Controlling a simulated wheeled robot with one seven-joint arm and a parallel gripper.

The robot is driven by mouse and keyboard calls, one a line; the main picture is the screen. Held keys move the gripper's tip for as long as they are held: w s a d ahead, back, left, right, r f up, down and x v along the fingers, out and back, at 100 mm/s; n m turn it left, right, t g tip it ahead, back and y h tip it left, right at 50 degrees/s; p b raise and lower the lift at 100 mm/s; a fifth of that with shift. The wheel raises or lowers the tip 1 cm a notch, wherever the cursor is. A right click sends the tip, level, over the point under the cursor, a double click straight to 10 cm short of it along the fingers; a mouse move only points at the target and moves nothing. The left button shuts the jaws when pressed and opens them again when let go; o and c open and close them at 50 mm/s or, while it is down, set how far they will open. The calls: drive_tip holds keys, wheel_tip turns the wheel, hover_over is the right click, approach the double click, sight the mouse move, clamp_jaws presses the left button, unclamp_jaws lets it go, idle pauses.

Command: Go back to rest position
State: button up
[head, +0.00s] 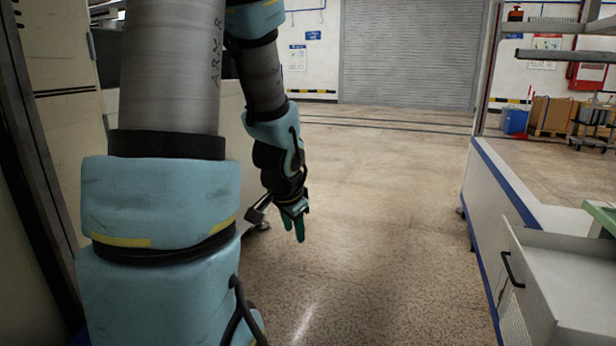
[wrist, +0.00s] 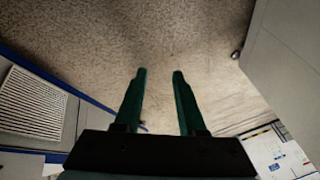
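My gripper (head: 297,226) hangs at the end of my arm in the head view, pointing down over the bare floor. In the wrist view, the two green fingers of my gripper (wrist: 160,75) stand apart with nothing between them. Only floor shows beyond the fingertips. My arm fills much of the left half of the head view and hides what is behind it.
A white workbench (head: 478,200) with a blue edge and an open drawer (head: 560,270) is at the right. Tall cabinets (head: 60,60) stand close at the left. The speckled floor (head: 390,240) between is clear, back to a grey roller shutter (head: 412,50). Boxes (head: 550,113) sit far right.

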drive_tip(key=s+a+n+g, duration=0.3)
drive_tip(key=s+a+n, duration=0.1)
drive_tip(key=s+n, duration=0.5)
drive_tip(key=w+d+p+v, duration=0.1)
drive_tip(key=w+p+v, duration=0.1)
drive_tip(key=p+v, duration=1.3)
drive_tip(key=w+d+r+p+v, duration=0.1)
drive_tip(key=w+p+v, duration=0.1)
drive_tip(key=p+v, duration=1.3)
drive_tip(key=shift+w+d+r+m+g+y+p, duration=0.25)
drive_tip(key=shift+w+r+m+g+y+p, duration=0.05)
drive_tip(key=shift+r+p, duration=0.1)
drive_tip(key=shift+o, duration=0.2)
